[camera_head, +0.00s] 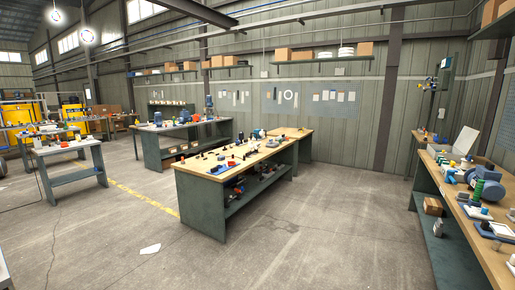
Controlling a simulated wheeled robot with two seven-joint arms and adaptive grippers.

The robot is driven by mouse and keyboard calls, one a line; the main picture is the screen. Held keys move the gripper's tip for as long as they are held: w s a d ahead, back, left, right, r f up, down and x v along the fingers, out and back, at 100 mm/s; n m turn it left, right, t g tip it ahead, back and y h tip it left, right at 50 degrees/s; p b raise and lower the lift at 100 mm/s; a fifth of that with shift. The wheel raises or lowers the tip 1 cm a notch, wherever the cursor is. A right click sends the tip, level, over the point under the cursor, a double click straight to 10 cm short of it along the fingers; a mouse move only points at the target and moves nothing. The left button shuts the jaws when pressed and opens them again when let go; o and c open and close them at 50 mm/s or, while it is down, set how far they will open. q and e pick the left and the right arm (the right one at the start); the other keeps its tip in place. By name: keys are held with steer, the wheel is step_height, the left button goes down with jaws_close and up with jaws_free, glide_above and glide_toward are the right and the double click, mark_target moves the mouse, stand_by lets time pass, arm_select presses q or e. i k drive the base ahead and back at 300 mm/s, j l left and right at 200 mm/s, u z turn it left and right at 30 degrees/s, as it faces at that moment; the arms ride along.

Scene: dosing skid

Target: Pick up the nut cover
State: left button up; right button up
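I cannot pick out the nut cover; the parts on the benches are too small and far off to tell one from another. Many small parts lie on the middle workbench (190,168) and on the right workbench (490,240). Neither of my grippers shows in the head view.
A blue motor-like unit (458,176) and a green cylinder (478,188) stand on the right bench. More benches stand at the back (185,126) and left (67,147). Open concrete floor (300,235) lies between the middle and right benches. A pale patch (150,249) marks the floor.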

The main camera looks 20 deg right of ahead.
mark_target(258, 146)
steer(key=i+l+z, duration=0.3)
steer(key=i+z, duration=0.2)
steer(key=i+l+z, duration=0.1)
steer(key=i+z, duration=0.65)
steer(key=i, duration=0.55)
steer(key=i+z, duration=0.15)
steer(key=i, duration=1.45)
steer(key=i+u, duration=0.3)
steer(key=i, duration=0.5)
steer(key=i+u, duration=0.25)
steer(key=i, duration=0.2)
steer(key=i+u, duration=0.25)
steer(key=i, duration=0.2)
steer(key=i+u, duration=0.25)
steer(key=i, duration=0.25)
steer(key=i+l+u, duration=0.25)
steer(key=i, duration=0.25)
steer(key=j, duration=0.1)
